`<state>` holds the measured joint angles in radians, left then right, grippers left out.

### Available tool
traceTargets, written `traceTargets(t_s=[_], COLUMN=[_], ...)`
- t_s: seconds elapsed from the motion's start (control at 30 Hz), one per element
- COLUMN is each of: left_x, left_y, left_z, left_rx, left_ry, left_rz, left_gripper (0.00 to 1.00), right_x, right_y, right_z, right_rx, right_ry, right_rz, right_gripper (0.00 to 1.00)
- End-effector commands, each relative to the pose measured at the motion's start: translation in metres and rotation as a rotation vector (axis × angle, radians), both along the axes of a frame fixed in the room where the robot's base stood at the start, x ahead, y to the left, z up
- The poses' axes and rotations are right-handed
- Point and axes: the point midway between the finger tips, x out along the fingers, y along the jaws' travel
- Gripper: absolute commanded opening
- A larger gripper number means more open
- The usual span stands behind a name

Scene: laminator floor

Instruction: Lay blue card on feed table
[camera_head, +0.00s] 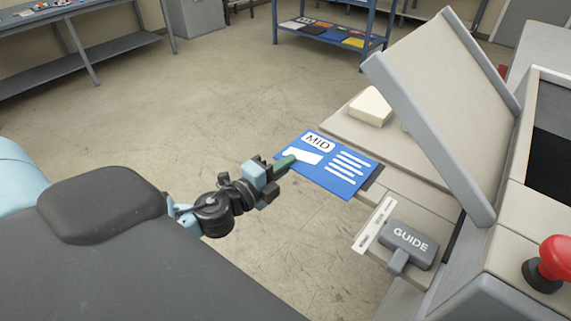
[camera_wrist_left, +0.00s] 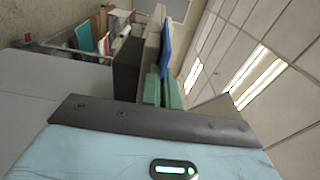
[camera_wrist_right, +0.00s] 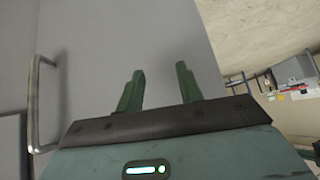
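The blue card (camera_head: 327,165), marked MID with white lines, is at the left edge of the beige feed table (camera_head: 420,190). Its right part overlaps the table; I cannot tell whether it touches the surface. My left gripper (camera_head: 287,161) is shut on the card's left edge. In the left wrist view the card (camera_wrist_left: 167,48) shows edge-on between the green fingers (camera_wrist_left: 162,92). My right gripper (camera_wrist_right: 158,92) is outside the head view. In the right wrist view its fingers are apart with nothing between them, in front of a grey panel.
A grey GUIDE block (camera_head: 408,244) and a pale marked strip (camera_head: 373,225) are at the table's near end. A tilted grey panel (camera_head: 430,105) stands over the table. A pale block (camera_head: 370,107) lies behind the card. A red button (camera_head: 551,261) is at right.

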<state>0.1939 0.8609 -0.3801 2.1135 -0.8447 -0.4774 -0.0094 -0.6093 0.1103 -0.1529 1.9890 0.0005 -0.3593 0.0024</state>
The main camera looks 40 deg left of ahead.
Motion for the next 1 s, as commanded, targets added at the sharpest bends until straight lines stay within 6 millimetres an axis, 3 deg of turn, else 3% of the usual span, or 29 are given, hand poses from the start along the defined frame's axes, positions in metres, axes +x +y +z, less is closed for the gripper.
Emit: traceTargets(t_s=[0.13,0.3,0.67,1.0], left_x=[0.0,0.0,0.0,-0.034], left_y=[0.0,0.0,0.0,0.005], left_z=[-0.006,-0.004,0.002,-0.004], left_rx=[0.0,-0.001,0.001,-0.001], left_ry=[0.003,0.001,-0.002,0.007], left_rz=[0.0,0.0,-0.001,-0.001], left_gripper=[0.0,0.24,0.24,0.24], right_x=[-0.002,-0.001,0.002,-0.007], right_y=[0.001,0.001,0.0,-0.001], right_z=[-0.003,-0.002,0.001,-0.011], right_rx=[0.003,0.003,-0.001,-0.005], right_ry=[0.006,0.004,-0.003,0.02], right_rz=[-0.003,-0.002,0.002,0.006], right_gripper=[0.36,0.36,0.36,0.36])
